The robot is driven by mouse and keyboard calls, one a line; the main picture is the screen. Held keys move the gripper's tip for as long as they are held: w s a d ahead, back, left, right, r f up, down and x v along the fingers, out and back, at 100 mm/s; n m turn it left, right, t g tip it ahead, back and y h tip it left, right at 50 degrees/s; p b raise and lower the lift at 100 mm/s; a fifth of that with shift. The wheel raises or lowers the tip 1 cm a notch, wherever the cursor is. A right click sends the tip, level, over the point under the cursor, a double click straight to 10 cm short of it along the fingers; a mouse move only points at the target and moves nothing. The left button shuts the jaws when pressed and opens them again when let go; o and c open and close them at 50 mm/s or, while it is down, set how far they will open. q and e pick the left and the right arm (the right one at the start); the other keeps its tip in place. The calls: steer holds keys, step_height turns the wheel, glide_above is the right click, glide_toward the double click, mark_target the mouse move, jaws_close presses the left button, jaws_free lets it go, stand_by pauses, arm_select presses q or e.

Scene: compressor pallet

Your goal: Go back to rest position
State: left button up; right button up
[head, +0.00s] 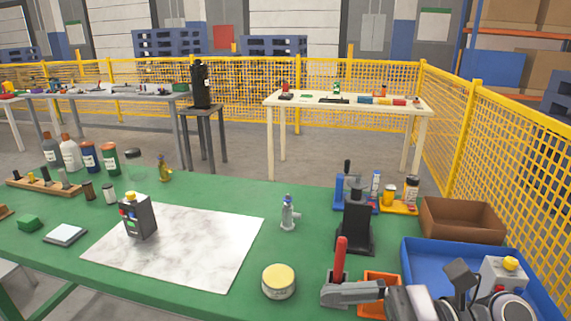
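My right arm comes in at the bottom right. Its grey end, which appears to be my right gripper (335,291), is low over the front of the green table (190,285). A red handle (341,258) stands upright right at this end. I cannot tell whether the fingers are closed on it or it stands behind them. An orange bin (380,277) is partly hidden behind the arm. My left gripper is not in view.
A yellow-lidded tin (278,281) stands just left of the arm, a black stand (356,227) behind it. A blue tray (420,256) and brown box (462,218) are at right. A grey button box (139,217) stands on the marble sheet (205,245), otherwise clear.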

steer(key=w+d+f+m+t+h, duration=0.25)
steer(key=m+t, duration=0.35)
steer(key=m, duration=0.6)
steer(key=w+d+f+m+t+h, duration=0.2)
steer(key=d+f+m+t+h, duration=0.3)
steer(key=m, duration=0.7)
steer(key=w+d+f+m+t, duration=0.1)
steer(key=w+f+m+t, duration=0.15)
steer(key=m+t, duration=0.65)
steer(key=s+d+f+m+g+h, duration=0.1)
steer(key=s+f+m+g+h, duration=0.1)
steer(key=f+m, duration=0.4)
steer(key=s+d+f+m+g+h+p, duration=0.1)
steer(key=s+f+m+g+h, duration=0.2)
steer(key=s+f+m, duration=0.3)
steer(key=s+d+f+m+g+h, duration=0.2)
steer(key=s+f+m+g+h, duration=0.1)
steer(key=f+m, duration=0.5)
steer(key=shift+s+f+g, duration=0.35)
steer(key=shift+s+g, duration=0.05)
steer(key=shift+g, duration=0.5)
